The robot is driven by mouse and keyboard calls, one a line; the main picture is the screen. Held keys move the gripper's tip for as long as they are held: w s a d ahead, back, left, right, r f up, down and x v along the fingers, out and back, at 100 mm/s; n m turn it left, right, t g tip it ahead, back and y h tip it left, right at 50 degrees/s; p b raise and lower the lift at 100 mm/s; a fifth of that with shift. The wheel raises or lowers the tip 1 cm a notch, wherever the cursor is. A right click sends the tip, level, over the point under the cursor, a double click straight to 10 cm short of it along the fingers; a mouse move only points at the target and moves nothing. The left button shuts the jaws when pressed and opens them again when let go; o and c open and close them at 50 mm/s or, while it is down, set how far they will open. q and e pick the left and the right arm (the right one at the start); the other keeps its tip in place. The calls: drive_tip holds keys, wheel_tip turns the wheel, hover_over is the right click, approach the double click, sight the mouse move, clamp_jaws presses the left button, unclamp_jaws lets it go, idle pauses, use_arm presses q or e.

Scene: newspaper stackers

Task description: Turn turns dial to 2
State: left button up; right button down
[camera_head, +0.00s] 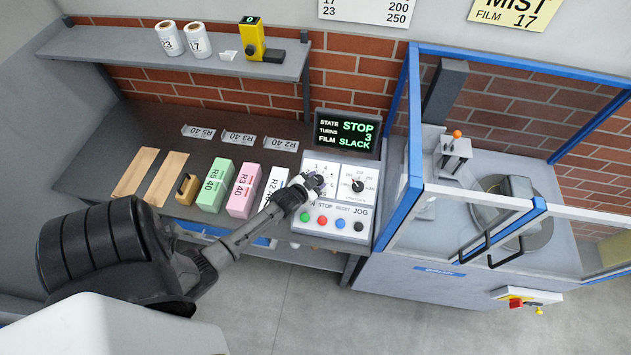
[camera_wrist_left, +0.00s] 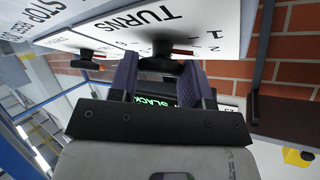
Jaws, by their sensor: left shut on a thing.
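The turns dial is a black knob on the white panel (camera_head: 335,172). In the head view my left gripper (camera_head: 313,183) covers most of it. In the left wrist view the turns dial (camera_wrist_left: 160,64) sits between the two purple fingers of my left gripper (camera_wrist_left: 158,75), which is shut on it. A red mark shows beside the knob, and the numbers 1 and 2 are readable near it. The display (camera_head: 347,133) reads STATE STOP, TURNS 3, FILM SLACK. My right gripper is not in view.
A second black dial (camera_head: 358,185) is right of the turns dial. Green (camera_head: 305,217), red (camera_head: 322,219), blue (camera_head: 340,222) and black (camera_head: 359,227) buttons line the panel below. A pink block (camera_head: 243,190) and a green block (camera_head: 215,184) stand left. A blue-framed machine (camera_head: 410,190) stands right.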

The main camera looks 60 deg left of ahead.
use_arm(q)
drive_tip(key=o, duration=0.9)
drive_tip(key=shift+s+d, duration=0.1)
drive_tip(key=v, duration=1.3)
drive_tip(key=shift+s, duration=0.25)
drive_tip(key=shift+d+r, duration=0.1)
drive_tip(key=shift+r, duration=0.05)
